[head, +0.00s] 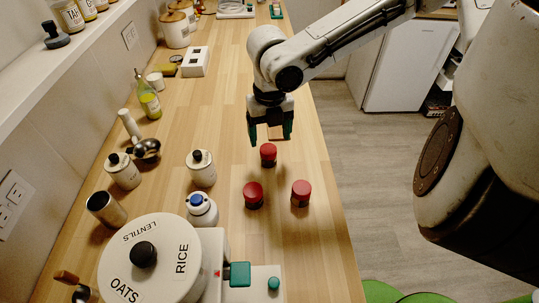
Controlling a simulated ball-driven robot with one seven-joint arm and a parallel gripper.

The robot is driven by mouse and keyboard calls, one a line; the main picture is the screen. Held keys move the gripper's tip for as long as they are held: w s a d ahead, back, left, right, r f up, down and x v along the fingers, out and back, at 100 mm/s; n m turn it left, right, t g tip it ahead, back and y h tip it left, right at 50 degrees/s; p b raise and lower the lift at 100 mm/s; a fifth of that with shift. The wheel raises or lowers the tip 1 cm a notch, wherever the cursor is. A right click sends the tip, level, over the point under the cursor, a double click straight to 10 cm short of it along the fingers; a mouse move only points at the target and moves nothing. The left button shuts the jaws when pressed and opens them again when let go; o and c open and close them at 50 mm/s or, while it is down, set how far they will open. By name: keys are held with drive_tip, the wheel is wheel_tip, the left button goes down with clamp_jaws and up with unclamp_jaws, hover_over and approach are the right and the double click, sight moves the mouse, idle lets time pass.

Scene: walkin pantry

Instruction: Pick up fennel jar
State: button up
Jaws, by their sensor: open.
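Three small jars with red lids stand on the wooden counter: a far one (268,154), a near left one (253,194) and a near right one (301,193). Their labels cannot be read, so I cannot tell which is the fennel jar. My gripper (270,138) is open and empty, pointing down. In the picture its fingertips are just beyond and above the far red-lidded jar. The exact gap in height and depth cannot be told. The lower parts of the jars are mostly hidden under their lids from this angle.
White canisters with black knobs (202,170) (123,172) stand left of the jars. A blue-topped white bottle (202,210) and a large round container (150,262) stand nearer. The counter's right edge (338,200) is close. Bare wood (215,110) lies left of the gripper.

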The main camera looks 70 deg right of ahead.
sight(268, 149)
drive_tip(key=f, duration=0.7)
drive_tip(key=shift+w+a+f, duration=0.1)
drive_tip(key=shift+w+a, duration=0.1)
drive_tip(key=shift+a, duration=0.05)
drive_tip(key=c, duration=1.1)
